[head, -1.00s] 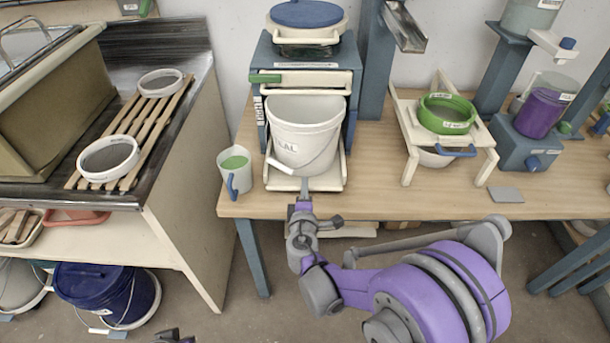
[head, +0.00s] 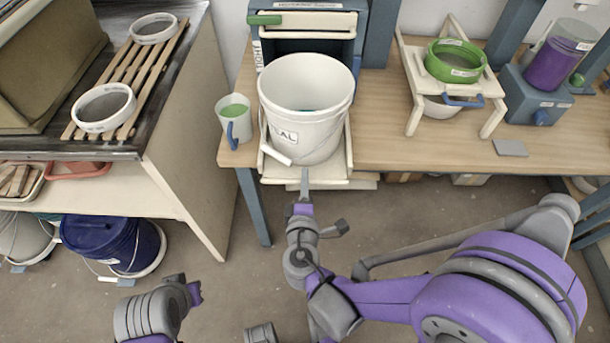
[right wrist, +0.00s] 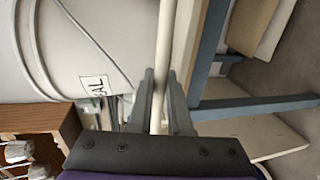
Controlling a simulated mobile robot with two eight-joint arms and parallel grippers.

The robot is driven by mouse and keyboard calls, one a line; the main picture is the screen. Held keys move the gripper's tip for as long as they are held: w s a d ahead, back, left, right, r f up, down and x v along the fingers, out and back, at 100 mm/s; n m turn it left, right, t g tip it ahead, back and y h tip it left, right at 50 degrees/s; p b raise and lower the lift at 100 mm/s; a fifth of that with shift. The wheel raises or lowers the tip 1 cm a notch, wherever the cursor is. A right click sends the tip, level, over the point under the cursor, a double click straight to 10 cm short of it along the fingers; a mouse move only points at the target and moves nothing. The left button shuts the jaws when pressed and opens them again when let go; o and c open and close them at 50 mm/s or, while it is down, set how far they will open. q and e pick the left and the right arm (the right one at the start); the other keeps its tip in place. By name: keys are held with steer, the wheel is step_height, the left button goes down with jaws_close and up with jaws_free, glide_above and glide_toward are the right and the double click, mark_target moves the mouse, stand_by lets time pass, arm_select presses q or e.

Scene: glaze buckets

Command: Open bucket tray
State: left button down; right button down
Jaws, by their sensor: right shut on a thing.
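The cream bucket tray (head: 330,174) is pulled out past the table's front edge below the blue cabinet. A white bucket (head: 330,120) with a TEAL label stands upright on it. My right gripper (head: 305,172) is shut on the tray's front edge. In the right wrist view the two grey fingers (right wrist: 161,85) close around a thin cream bar of the tray (right wrist: 162,45), with the bucket (right wrist: 60,60) beside it. Part of my left gripper (head: 195,292) shows low in the head view; its fingertips cannot be made out.
A mug of green glaze (head: 233,118) stands left of the tray, near the table edge. A green sieve (head: 455,62) sits on a cream stand to the right. A counter (head: 190,170) is at left, with a blue bucket (head: 110,240) below. Floor in front is clear.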

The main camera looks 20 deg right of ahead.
steer(key=c, duration=0.8)
jaws_free()
steer(key=shift+c, duration=0.2)
steer(key=v, duration=1)
steer(key=shift+s+p, duration=0.4)
steer(key=shift+a+r, duration=0.1)
